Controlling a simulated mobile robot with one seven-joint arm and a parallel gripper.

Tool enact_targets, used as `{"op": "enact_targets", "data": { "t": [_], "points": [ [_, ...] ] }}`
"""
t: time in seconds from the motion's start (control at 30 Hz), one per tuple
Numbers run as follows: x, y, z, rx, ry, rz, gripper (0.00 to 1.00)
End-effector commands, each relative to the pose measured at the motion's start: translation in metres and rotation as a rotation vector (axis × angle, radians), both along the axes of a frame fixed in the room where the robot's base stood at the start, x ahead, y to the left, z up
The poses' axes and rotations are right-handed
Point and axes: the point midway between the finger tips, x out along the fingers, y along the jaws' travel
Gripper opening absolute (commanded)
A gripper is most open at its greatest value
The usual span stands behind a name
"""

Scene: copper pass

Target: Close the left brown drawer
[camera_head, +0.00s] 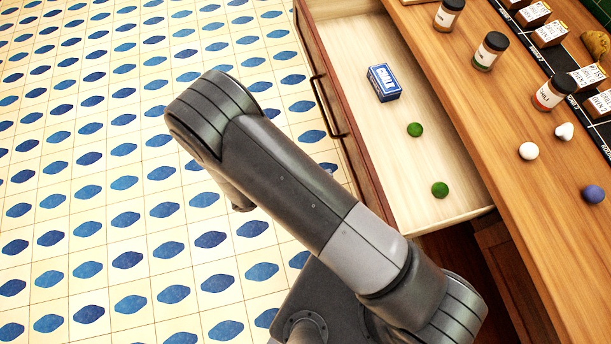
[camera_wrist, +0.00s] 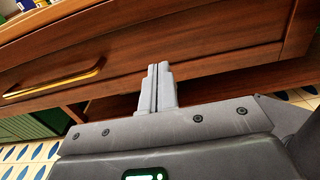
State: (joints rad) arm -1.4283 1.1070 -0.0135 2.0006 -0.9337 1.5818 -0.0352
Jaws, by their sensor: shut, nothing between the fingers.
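The brown drawer (camera_head: 338,128) stands pulled out from the counter in the head view, with a pale wooden inside. It holds a blue box (camera_head: 384,83) and two green balls (camera_head: 415,130). Its curved metal handle (camera_head: 328,106) is on the front panel; it also shows in the wrist view (camera_wrist: 52,82). In the wrist view my gripper (camera_wrist: 159,70) is shut and empty, in front of the drawer front (camera_wrist: 190,45) and right of the handle. I cannot tell whether the fingertips touch the wood. In the head view my arm hides the gripper.
The wooden counter (camera_head: 462,90) on the right carries several dark-capped jars (camera_head: 490,52), small labelled boxes (camera_head: 549,33), a white ball (camera_head: 529,151) and a purple ball (camera_head: 593,194). The patterned tile floor (camera_head: 90,190) left of the drawer is clear.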

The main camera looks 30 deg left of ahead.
Motion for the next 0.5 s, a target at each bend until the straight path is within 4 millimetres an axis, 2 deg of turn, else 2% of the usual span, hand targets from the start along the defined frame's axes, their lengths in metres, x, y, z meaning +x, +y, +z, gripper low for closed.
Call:
{"op": "enact_targets", "data": {
  "t": [0.2,0.5],
  "points": [
    [0.029,-0.030,0.001,-0.002,-0.001,-0.002,0.00],
    [0.046,-0.046,0.000,0.001,-0.001,0.000,0.00]
  ]
}}
